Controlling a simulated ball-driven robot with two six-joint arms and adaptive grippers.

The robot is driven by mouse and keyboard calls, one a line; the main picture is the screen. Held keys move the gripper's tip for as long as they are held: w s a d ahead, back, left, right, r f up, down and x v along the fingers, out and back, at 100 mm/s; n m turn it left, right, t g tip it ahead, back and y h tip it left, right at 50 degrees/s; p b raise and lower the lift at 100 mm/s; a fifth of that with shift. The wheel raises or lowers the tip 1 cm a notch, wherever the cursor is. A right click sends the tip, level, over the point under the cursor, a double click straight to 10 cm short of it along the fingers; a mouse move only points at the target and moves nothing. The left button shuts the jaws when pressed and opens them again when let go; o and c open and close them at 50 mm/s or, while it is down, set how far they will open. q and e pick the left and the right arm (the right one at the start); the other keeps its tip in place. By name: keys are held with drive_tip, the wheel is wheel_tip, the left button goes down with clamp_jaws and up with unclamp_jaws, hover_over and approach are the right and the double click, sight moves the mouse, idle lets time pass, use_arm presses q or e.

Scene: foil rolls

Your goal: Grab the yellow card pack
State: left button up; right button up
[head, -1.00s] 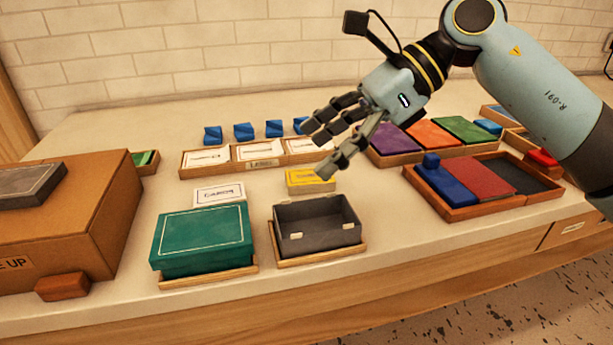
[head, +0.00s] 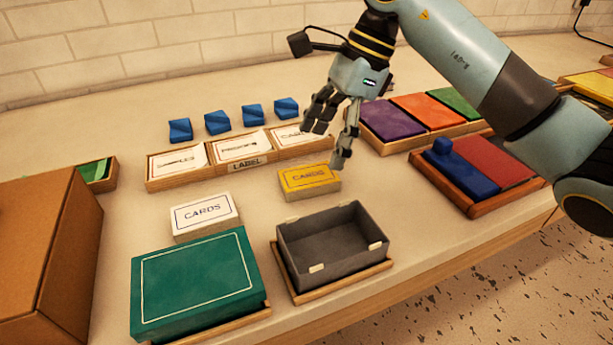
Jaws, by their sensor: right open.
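The yellow card pack (head: 309,182) lies flat on the counter in the head view, behind the grey open box. Its top reads "CARDS". My right gripper (head: 328,148) is open and empty, its fingers pointing down. It is just above and behind the pack's right end, with one finger by the pack's back right corner. I cannot tell whether that finger touches the pack. My left gripper is not in view.
A white card pack (head: 204,216) stands left of the yellow one, behind a green box (head: 196,284). The grey open box (head: 333,248) is in front. A wooden label tray (head: 246,165) is behind; colored trays (head: 393,145) are at right. Bare counter lies between.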

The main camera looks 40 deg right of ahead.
sight(311, 176)
drive_tip(key=shift+a+f, duration=0.2)
drive_tip(key=shift+f, duration=0.15)
drive_tip(key=p+x, duration=0.1)
drive_tip(key=x, duration=0.4)
drive_tip(key=shift+s+a, duration=0.15)
drive_tip(key=shift+a, duration=0.05)
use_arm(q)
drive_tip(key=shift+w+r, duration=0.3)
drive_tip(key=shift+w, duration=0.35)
use_arm(e)
drive_tip(key=shift+f, duration=0.15)
use_arm(q)
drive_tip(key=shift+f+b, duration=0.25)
drive_tip(key=shift+b, duration=0.25)
use_arm(e)
drive_tip(key=shift+f, duration=0.15)
drive_tip(key=c, duration=1)
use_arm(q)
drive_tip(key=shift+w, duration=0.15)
use_arm(e)
drive_tip(key=shift+s, duration=0.1)
drive_tip(key=c, duration=0.3)
drive_tip(key=shift+f, duration=0.1)
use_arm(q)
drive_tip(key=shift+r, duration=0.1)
